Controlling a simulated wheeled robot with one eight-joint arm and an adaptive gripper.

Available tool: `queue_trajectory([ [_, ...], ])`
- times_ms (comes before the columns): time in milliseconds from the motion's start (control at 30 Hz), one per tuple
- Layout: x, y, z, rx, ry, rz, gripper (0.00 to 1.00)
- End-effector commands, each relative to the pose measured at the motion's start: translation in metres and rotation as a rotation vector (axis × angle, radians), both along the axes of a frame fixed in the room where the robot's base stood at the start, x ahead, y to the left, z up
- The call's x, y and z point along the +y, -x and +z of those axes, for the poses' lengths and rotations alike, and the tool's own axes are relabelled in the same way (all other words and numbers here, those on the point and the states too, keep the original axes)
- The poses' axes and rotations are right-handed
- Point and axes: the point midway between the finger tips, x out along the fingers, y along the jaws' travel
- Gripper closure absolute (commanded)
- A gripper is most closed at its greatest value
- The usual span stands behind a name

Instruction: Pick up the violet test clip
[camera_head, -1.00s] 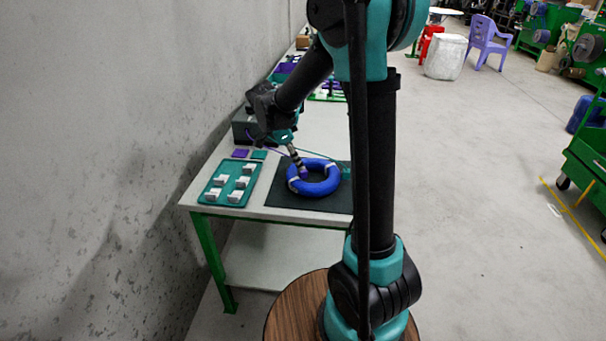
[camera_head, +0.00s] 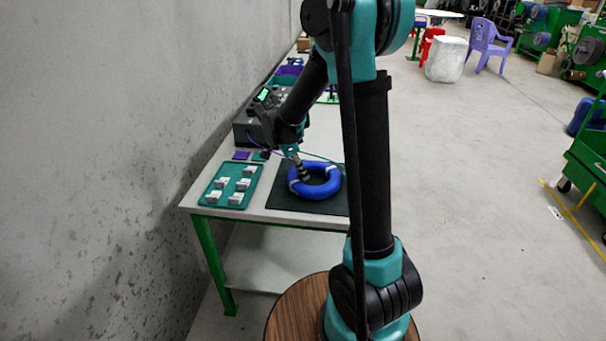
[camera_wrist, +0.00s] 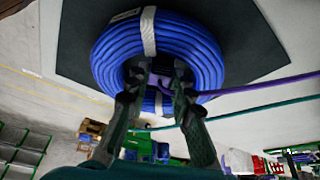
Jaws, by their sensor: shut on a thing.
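The violet test clip (camera_wrist: 157,80) shows in the wrist view between my two fingers, mostly hidden by them. My gripper (camera_wrist: 160,72) is shut on it at the inner edge of the blue cable coil (camera_wrist: 205,65). A violet lead (camera_wrist: 255,86) runs from the clip to the right. In the head view my gripper (camera_head: 305,176) points down into the left part of the coil (camera_head: 330,186); the clip cannot be made out there. The coil lies flat on a dark mat (camera_head: 285,200), with pale bands around it.
A teal tray (camera_head: 208,197) with several white blocks stands left of the mat. A grey tester box (camera_head: 243,128) with a lit screen stands behind, near the wall. A violet pad (camera_head: 241,155) lies before it. A teal lead (camera_wrist: 250,108) runs beside the violet one.

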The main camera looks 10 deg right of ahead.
Motion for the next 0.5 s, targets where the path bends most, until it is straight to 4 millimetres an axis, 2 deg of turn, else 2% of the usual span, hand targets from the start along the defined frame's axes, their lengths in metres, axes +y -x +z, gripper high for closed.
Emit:
queue_trajectory([
  [267, 0.000, 0.000, 0.016, 0.000, 0.000, 0.000, 0.92],
  [367, 0.000, 0.001, 0.032, 0.000, 0.000, 0.000, 0.92],
  [500, 0.000, 0.001, 0.066, 0.000, 0.000, 0.000, 0.92],
])
